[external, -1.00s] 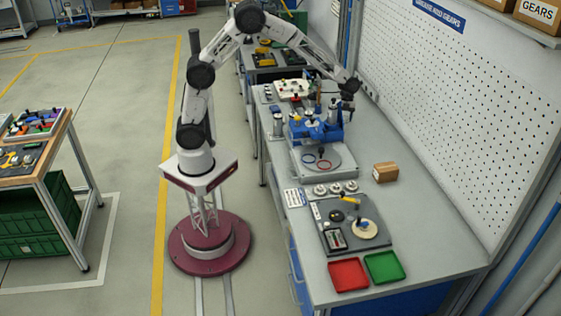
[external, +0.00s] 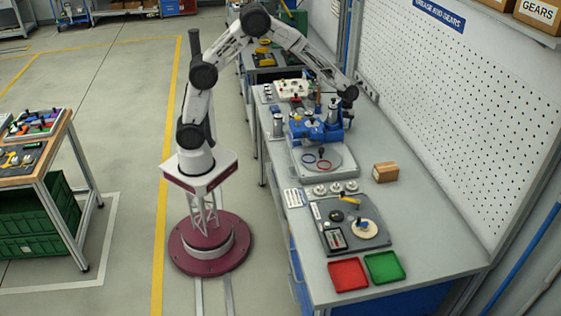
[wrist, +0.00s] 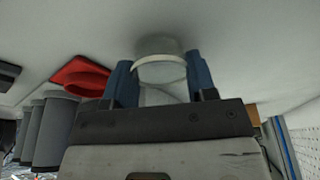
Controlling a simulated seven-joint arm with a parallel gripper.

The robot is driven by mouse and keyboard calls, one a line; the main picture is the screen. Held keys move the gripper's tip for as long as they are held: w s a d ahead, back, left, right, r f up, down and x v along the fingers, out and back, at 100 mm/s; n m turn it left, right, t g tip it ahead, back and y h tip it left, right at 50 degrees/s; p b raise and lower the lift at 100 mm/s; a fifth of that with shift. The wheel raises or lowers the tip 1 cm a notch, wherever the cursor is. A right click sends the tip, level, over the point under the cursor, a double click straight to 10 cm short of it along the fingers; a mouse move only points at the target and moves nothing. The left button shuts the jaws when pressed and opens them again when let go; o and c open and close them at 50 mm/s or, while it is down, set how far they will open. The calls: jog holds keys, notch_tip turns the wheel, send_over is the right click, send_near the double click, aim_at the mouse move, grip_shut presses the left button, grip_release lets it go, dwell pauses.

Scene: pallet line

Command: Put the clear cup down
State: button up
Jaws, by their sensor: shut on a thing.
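The clear cup (wrist: 160,46) shows in the wrist view between the two blue fingers of my gripper (wrist: 160,76). The fingers are shut on it, one on each side, near its pale rim. A plain grey-white surface lies behind the cup; I cannot tell whether the cup touches it. In the external view the end of my arm is over the far part of the long bench (external: 425,225), beside the blue machine (external: 318,130). The cup is too small to make out there.
In the wrist view a red round item (wrist: 82,78) and several grey cylinders (wrist: 52,130) stand left of my gripper. In the external view a cardboard box (external: 385,172), a red tray (external: 348,275) and a green tray (external: 384,267) are on the bench. A pegboard (external: 450,100) rises behind it.

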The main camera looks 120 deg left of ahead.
jog(key=shift+f, duration=0.1)
jog(key=o, duration=0.9)
jog(key=v, duration=1.2)
dwell(0.4)
